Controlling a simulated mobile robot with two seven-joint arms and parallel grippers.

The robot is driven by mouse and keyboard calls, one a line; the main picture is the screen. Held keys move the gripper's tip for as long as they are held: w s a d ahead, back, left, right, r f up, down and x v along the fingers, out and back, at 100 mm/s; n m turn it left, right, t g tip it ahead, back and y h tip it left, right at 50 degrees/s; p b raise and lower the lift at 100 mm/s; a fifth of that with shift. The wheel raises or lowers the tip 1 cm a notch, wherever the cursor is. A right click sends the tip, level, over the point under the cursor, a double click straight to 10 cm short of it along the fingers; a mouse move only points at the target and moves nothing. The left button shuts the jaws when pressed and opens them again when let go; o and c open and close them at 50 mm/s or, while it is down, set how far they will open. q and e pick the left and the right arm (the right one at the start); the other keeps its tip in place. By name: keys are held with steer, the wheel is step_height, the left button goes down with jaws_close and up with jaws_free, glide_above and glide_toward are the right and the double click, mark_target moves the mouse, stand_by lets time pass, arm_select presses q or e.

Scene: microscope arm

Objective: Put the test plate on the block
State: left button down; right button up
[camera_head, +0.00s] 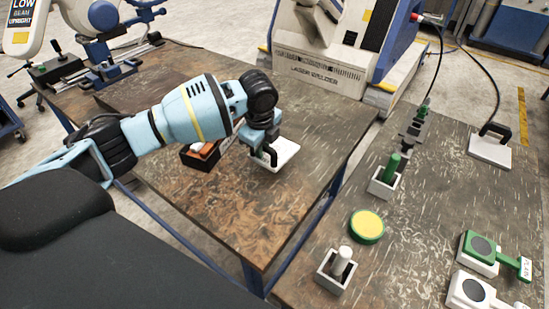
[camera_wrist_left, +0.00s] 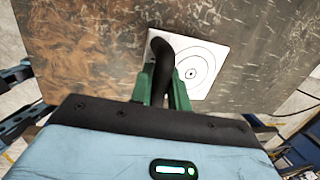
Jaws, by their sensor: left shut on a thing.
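The test plate is a white square plate (camera_head: 285,153) with a black handle, over the left wooden table in the head view. In the left wrist view the plate (camera_wrist_left: 205,62) shows concentric circles on its face. My left gripper (camera_head: 268,155) is above the plate. In the left wrist view its green fingers (camera_wrist_left: 162,88) are shut on the plate's black handle. I cannot tell whether the plate touches the table. I cannot tell surely which thing is the block. My right gripper is not in view.
A dark box (camera_head: 200,156) with orange and white things stands just left of the plate. The laser welder (camera_head: 325,70) stands behind. The right table holds a white slab with a black handle (camera_head: 490,150), a yellow-green disc (camera_head: 367,226) and small holders. The left table's front is clear.

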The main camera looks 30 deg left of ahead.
mark_target(263, 160)
arm_select(q)
steer(key=shift+f, duration=3.4)
steer(key=c, duration=1.3)
jaws_free()
steer(key=shift+c, duration=0.2)
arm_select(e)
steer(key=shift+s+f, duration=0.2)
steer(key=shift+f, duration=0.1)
